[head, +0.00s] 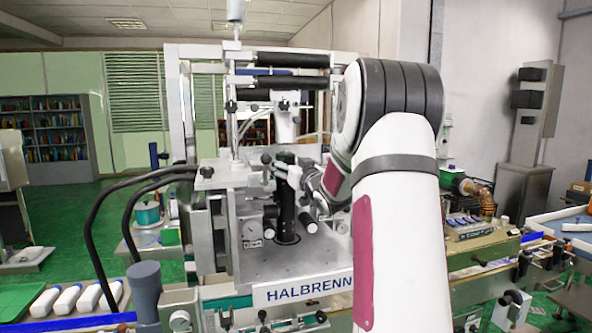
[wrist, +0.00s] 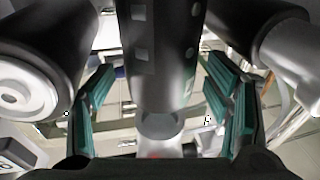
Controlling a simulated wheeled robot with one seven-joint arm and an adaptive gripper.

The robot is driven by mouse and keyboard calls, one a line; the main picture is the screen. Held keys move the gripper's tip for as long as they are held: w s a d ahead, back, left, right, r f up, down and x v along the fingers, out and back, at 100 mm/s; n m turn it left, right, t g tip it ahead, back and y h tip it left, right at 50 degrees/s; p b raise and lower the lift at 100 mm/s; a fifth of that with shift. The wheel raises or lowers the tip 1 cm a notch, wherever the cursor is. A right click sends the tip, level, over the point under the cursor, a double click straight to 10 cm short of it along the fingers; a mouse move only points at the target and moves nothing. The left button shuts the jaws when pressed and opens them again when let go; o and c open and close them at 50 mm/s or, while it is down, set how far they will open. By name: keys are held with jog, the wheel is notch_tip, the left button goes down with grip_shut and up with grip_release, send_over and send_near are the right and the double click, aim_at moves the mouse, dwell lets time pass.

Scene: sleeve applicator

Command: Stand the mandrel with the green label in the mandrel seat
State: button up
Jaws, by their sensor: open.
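A dark upright cylinder (head: 287,205), which looks like the mandrel, stands on the machine's plate with its foot at a dark ring (head: 287,239), apparently the seat. I cannot make out a green label or how deep the foot sits. My gripper (head: 298,180) is at the cylinder's upper part, partly hidden by my arm. In the wrist view, my gripper's teal-padded fingers (wrist: 160,100) are spread apart. A dark cylinder (wrist: 160,55) with pale square marks lies between them, with visible gaps on both sides.
The HALBRENN machine (head: 302,288) has a frame, rods and a gauge (head: 252,231) close around the cylinder. Black hoses (head: 97,220) loop at its left. White bottles (head: 68,299) lie at the front left, near a blue-grey post (head: 146,290). My arm hides the machine's right side.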

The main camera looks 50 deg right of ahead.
jog(key=a+r+p+v, duration=0.1)
jog(key=p+v, duration=0.3)
jog(key=v, duration=1.6)
jog(key=shift+a+r+p, duration=0.35)
jog(key=shift+a, duration=0.2)
